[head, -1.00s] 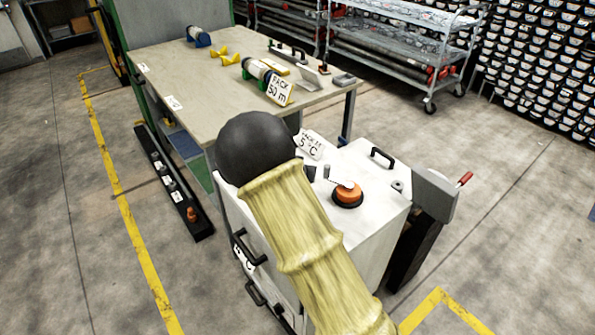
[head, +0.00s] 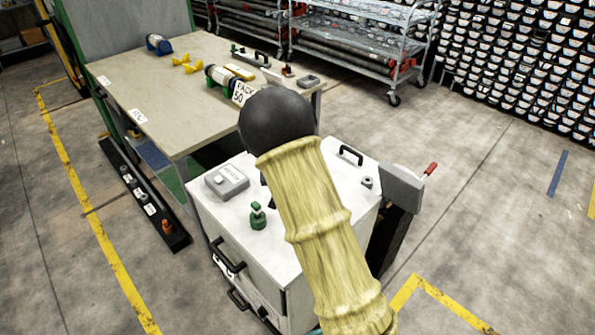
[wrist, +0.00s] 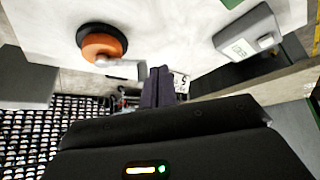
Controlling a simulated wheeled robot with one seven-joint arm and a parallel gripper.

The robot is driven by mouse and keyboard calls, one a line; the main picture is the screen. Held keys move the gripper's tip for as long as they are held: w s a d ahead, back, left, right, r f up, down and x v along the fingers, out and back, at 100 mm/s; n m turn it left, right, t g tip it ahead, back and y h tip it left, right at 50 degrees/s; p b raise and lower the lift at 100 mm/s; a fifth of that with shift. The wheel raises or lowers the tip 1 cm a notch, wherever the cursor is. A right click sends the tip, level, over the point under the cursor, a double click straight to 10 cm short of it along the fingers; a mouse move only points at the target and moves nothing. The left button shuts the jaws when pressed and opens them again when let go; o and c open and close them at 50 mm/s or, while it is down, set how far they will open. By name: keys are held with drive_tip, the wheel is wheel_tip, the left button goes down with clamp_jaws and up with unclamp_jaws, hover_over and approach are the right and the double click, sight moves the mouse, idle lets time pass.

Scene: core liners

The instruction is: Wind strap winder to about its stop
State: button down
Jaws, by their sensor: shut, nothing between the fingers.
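An orange round knob (wrist: 103,46) with a black base and a short grey crank arm (wrist: 122,68) sits on the white cabinet (head: 205,212); it appears to be the strap winder. In the head view my arm hides it. My gripper (wrist: 158,84) has its dark fingers together, with nothing held. The fingers are right beside the outer end of the crank arm in the wrist view; I cannot tell whether they touch it. In the head view my arm mostly covers the gripper.
A grey labelled box (head: 227,181) and a green knob (head: 258,216) stand on the cabinet top. A black handle (head: 350,155) and a grey block (head: 402,187) with a red-ended lever (head: 430,169) are at its right. A workbench (head: 150,90) stands behind.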

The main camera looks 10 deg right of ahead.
drive_tip(key=s+d+r+n+g+y+p, duration=0.1)
drive_tip(key=s+d+r+n+g+p, duration=0.1)
drive_tip(key=d, duration=0.4)
wheel_tip(320, 180, up, 3)
drive_tip(key=shift+d+f+p, duration=0.1)
drive_tip(key=shift+d+p, duration=0.3)
drive_tip(key=shift+p, duration=0.45)
drive_tip(key=w+f+p, duration=0.3)
drive_tip(key=w+f, duration=0.4)
drive_tip(key=f, duration=0.2)
drive_tip(key=shift+w+f, duration=0.2)
drive_tip(key=shift+w, duration=0.2)
drive_tip(key=shift+w+d, duration=0.1)
drive_tip(key=shift+w+m+b, duration=0.35)
drive_tip(key=shift+m+b, duration=0.25)
drive_tip(key=shift+b, duration=0.15)
